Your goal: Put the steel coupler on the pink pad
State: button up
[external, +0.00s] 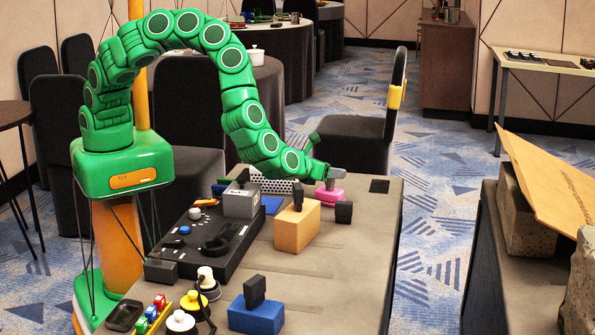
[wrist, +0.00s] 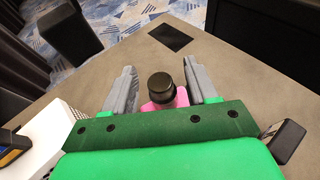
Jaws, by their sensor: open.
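The pink pad (external: 331,196) is near the far end of the table, and part of it shows in the wrist view (wrist: 165,105). A dark, round-topped cylinder (wrist: 160,86), which looks like the steel coupler, stands upright over the pink pad. In the external view a small dark piece (external: 330,184) shows on top of the pad. My gripper (external: 334,173) is right above it, pointing down at the table. In the wrist view my gripper (wrist: 158,74) is open, with one grey finger on each side of the cylinder and gaps visible. The cylinder's lower part is hidden by my gripper body.
A tan block (external: 297,229) with a black upright piece and a small black block (external: 344,212) stand nearby. A grey block (external: 241,203) is on the black console. A white perforated box (wrist: 42,143) is at left. A flat black square (external: 379,186) marks the far corner.

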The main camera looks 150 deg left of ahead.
jog(key=shift+r, duration=0.1)
jog(key=shift+w+d+r, duration=0.1)
jog(key=shift+d, duration=0.2)
jog(key=v, duration=1.1)
jog(key=shift+d, duration=0.15)
